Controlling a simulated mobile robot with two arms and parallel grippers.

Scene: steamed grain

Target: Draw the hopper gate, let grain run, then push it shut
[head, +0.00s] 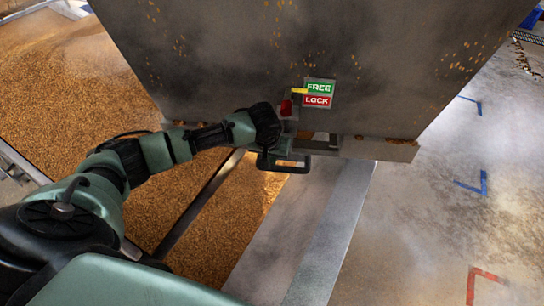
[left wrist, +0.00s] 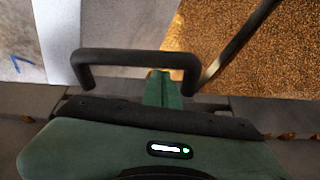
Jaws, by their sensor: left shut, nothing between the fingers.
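The grey hopper (head: 230,60) fills the upper middle of the head view. A green FREE plate (head: 319,86) sits above a red LOCK plate (head: 317,101) on its front. A yellow pointer (head: 299,91) lies level with FREE, above a red knob (head: 286,108). The black gate handle (head: 283,168) sticks out below the hopper's lower edge. It is a U-shaped bar in the left wrist view (left wrist: 130,54). My left gripper (head: 281,152) is at the handle. Its green fingers (left wrist: 162,80) are shut and empty, with their tips within the handle's outline; contact is unclear.
Grain (head: 60,90) covers the large area at left and below the hopper. A dark bar (head: 200,203) crosses it. A pale metal ledge (head: 325,235) runs below the handle. The floor at right is open, with blue marks (head: 480,184) and red marks (head: 480,278).

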